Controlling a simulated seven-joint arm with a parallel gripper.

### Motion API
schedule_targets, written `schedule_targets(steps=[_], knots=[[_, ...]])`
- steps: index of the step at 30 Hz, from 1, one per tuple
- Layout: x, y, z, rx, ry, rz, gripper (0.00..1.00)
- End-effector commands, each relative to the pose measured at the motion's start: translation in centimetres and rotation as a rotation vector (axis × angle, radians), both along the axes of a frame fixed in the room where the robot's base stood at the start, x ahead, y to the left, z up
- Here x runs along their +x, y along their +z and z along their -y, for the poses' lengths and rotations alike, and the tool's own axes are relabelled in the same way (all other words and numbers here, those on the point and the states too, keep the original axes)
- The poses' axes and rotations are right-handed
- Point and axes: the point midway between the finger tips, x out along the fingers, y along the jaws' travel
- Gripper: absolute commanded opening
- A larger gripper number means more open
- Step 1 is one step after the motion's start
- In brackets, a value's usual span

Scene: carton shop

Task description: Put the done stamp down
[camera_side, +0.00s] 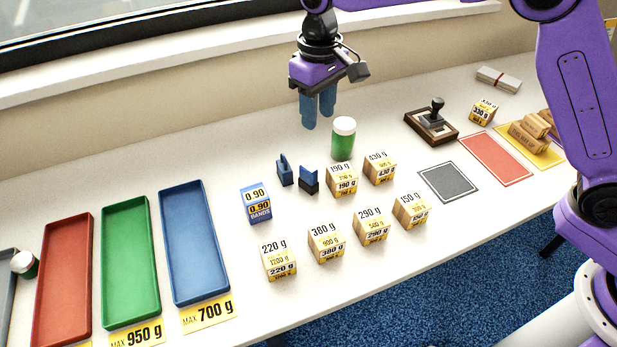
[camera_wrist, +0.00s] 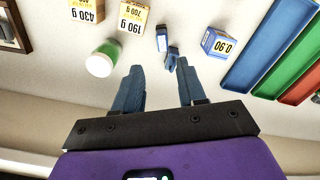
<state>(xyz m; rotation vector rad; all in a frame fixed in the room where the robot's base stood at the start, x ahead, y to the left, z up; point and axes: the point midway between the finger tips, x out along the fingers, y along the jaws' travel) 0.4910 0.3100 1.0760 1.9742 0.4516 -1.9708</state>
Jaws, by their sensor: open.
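A stamp with a black handle (camera_side: 437,108) stands upright on a wooden-framed stand (camera_side: 418,128) at the right rear of the table. I cannot read any marking on it. My gripper (camera_side: 318,118) hangs above the table to the left of that stand, pointing down, its blue fingers apart and nothing between them. The open fingers (camera_wrist: 159,68) also show in the wrist view.
A green jar with a white lid (camera_side: 344,138) stands close to my gripper. Two small dark-blue pieces (camera_side: 284,170) and several weight-marked cartons (camera_side: 325,243) stand in front. Red, green and blue trays (camera_side: 187,297) lie left. A grey mat (camera_side: 448,182) is bare.

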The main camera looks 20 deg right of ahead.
Motion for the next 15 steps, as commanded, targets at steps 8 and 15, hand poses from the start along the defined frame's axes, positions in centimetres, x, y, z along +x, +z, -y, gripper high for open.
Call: schedule_targets(steps=[8,15], knots=[[2.1,-1.2,-0.8,-0.002,-0.056,-0.002,0.40],[2.0,-4.9,-0.8,-0.005,-0.056,-0.006,0.40]])
